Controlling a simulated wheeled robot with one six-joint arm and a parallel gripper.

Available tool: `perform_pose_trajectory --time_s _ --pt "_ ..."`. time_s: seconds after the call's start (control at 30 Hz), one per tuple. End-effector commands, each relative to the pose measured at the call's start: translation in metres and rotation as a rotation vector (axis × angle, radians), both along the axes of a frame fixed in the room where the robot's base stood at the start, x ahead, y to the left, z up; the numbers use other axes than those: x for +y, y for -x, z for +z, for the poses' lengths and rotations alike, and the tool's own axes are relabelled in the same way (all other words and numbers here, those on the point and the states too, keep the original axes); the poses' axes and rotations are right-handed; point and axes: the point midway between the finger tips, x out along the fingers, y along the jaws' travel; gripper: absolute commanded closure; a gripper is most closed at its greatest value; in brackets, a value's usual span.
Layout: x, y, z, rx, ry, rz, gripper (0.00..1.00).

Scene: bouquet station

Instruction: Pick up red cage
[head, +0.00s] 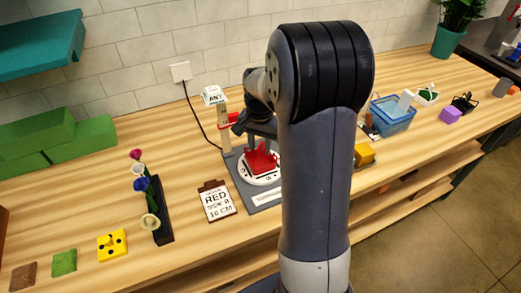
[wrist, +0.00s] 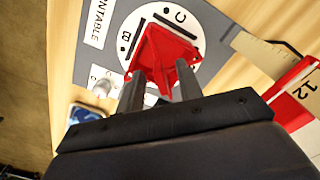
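The red cage (head: 262,158) stands on a round white turntable (head: 247,179) with black markings, on a grey base plate. My gripper (head: 258,138) is directly above and beside the cage, pointing down; the arm hides part of the station. In the wrist view, the red cage (wrist: 165,52) lies just beyond and partly between the two dark fingertips (wrist: 160,88). The fingers are apart, with a gap between them. I cannot see clear contact with the cage. The turntable (wrist: 190,60) shows letters B and C.
A post with a red slider (head: 229,119) rises behind the turntable. A card reading RED (head: 217,202) and a black rack with flowers (head: 162,222) are left. A blue basket (head: 393,118) and yellow block (head: 364,154) are right of my arm.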

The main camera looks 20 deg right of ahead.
Motion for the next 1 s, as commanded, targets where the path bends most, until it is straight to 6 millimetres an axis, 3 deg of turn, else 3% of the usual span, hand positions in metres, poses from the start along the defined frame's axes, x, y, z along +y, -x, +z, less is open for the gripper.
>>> perform_pose_trajectory --time_s 0.2,0.63,1.0 --pt "-0.0001 -0.0002 -0.0009 -0.001 0.0 0.0 0.65" --pt "-0.0001 -0.0001 -0.0005 -0.001 0.0 0.0 1.0" --pt "-0.0001 -0.0002 0.0002 -0.001 0.0 0.0 1.0"
